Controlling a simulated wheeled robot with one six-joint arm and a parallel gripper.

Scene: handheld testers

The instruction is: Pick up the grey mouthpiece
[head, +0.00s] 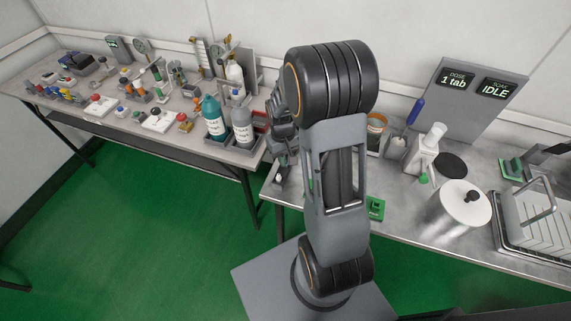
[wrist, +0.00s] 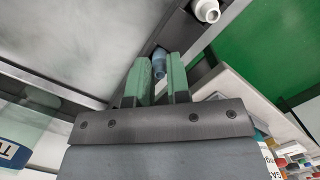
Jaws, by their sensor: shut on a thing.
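My gripper (wrist: 158,76) shows in the wrist view with its two green fingers closed on the grey mouthpiece (wrist: 159,62). The mouthpiece looks blue-grey and tube-like, and its end shows between the fingertips. Its lower part is hidden by the fingers. In the head view my gripper (head: 283,122) is partly hidden behind my arm, at the left end of the right-hand bench. The mouthpiece cannot be made out there.
A white tubular piece (wrist: 206,10) lies in a dark holder beyond the fingertips. A teal bottle (head: 213,118) and a grey bottle (head: 242,126) stand on the left bench.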

